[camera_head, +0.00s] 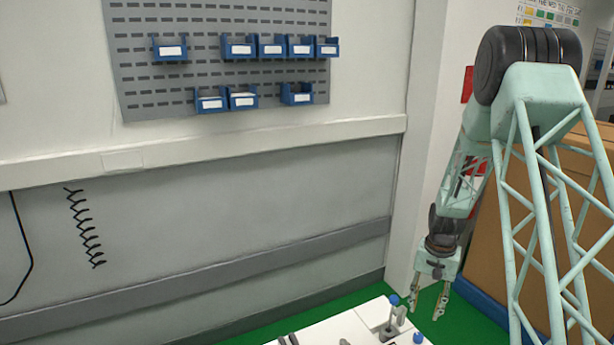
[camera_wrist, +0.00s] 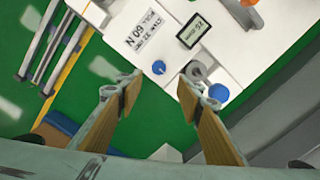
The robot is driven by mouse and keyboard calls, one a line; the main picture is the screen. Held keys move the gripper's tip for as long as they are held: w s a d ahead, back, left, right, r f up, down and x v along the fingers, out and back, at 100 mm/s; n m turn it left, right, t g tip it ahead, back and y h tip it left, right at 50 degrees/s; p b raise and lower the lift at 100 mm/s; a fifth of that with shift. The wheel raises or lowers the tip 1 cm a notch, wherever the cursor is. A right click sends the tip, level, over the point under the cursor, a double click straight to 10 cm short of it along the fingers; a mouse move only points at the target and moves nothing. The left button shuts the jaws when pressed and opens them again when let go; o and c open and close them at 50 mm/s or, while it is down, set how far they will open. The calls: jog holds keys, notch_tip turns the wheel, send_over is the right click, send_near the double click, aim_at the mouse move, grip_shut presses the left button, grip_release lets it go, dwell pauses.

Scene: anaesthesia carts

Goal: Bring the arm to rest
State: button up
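My gripper (camera_head: 428,305) hangs with its fingers pointing down at the right of the head view, beside the corner of a white cart (camera_head: 338,330). In the wrist view my gripper (camera_wrist: 167,88) is open, with its two fingers well apart and nothing held between them. The white cart top (camera_wrist: 240,95) lies beyond the fingertips. A blue knob (camera_wrist: 158,67) shows between the fingers, and a second blue knob (camera_wrist: 219,92) is near the right fingertip. I cannot tell the exact gap between my fingers and the cart.
A small display (camera_wrist: 193,31) and a printed label sit on the cart. Cardboard boxes (camera_head: 486,245) stand behind my arm at the right. A wall panel (camera_head: 215,95) holds several blue bins. Green floor (camera_wrist: 95,75) is clear beside the cart.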

jog(key=s+a+r+n+t, duration=0.1)
jog(key=s+a+r, duration=0.35)
jog(key=r, duration=0.65)
jog(key=s+a+r+n, duration=0.1)
jog(key=s+a+r, duration=0.35)
jog(key=r, duration=0.55)
jog(key=s+a+r+n+t, duration=0.1)
jog(key=s+a+r, duration=0.2)
jog(key=s+r, duration=0.55)
jog(key=s+a+r+n, duration=0.1)
jog(key=s+a+r, duration=0.2)
jog(key=s, duration=0.6)
jog(key=s+a+r+n+t, duration=0.1)
jog(key=s+a+r, duration=0.1)
jog(key=s+r, duration=0.4)
jog(key=s+a+r+n+t, duration=0.1)
jog(key=s+a+r, duration=0.2)
jog(key=s, duration=1.1)
jog(key=shift+a+r+n, duration=0.3)
jog(key=shift+r, duration=1)
